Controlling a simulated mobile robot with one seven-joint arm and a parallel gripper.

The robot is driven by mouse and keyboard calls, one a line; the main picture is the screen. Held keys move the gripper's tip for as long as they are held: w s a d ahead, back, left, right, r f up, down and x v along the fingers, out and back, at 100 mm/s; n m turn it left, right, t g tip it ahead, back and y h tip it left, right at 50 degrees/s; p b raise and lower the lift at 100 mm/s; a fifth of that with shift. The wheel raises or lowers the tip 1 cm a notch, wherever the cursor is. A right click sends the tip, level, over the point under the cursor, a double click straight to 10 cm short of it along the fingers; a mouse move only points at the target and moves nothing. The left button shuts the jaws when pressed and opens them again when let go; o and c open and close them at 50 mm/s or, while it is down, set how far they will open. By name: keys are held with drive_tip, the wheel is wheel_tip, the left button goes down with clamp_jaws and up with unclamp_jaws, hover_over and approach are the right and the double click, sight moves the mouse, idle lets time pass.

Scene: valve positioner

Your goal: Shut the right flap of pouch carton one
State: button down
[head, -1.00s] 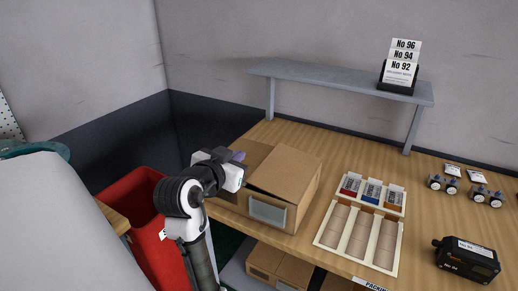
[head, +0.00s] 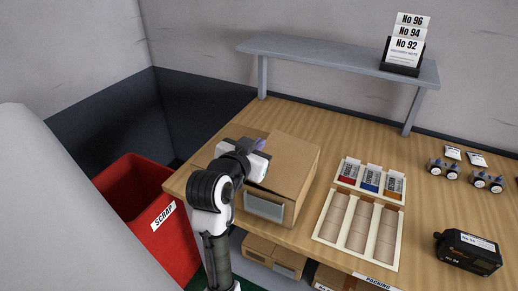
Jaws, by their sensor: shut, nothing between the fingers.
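The brown cardboard carton (head: 297,175) stands on the wooden bench, with a pale blank label (head: 264,207) on its front face. A broad cardboard panel (head: 292,152) lies over the right part of its top, close to flat. More cardboard shows to the left, behind my arm, and looks like a flap spread outward. My gripper (head: 262,146) is shut and empty at the left part of the carton top. My wrist hides the carton's left side and much of its opening, so I cannot tell whether the fingers touch the cardboard.
A cream tray (head: 316,236) with compartments and coloured packets stands right of the carton. A black device (head: 468,252) and small gauge-like parts (head: 487,181) are further right. A grey shelf (head: 330,58) spans behind. A red scrap bin (head: 150,215) stands at left. Cartons (head: 272,255) sit below.

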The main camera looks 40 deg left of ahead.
sight(283, 161)
drive_tip(key=shift+x, duration=1.1)
drive_tip(key=f, duration=0.2)
drive_tip(key=f+p, duration=0.1)
drive_tip(key=shift+w+a, duration=0.2)
drive_tip(key=shift+a, duration=0.1)
drive_tip(key=shift+f, duration=0.6)
drive_tip(key=shift+a+f+n+b, duration=0.15)
drive_tip(key=shift+f+n+b, duration=0.2)
drive_tip(key=shift+f, duration=0.2)
drive_tip(key=shift+a+f+n+b, duration=0.15)
drive_tip(key=shift+f+n+b, duration=0.05)
drive_tip(key=shift+f+n, duration=0.3)
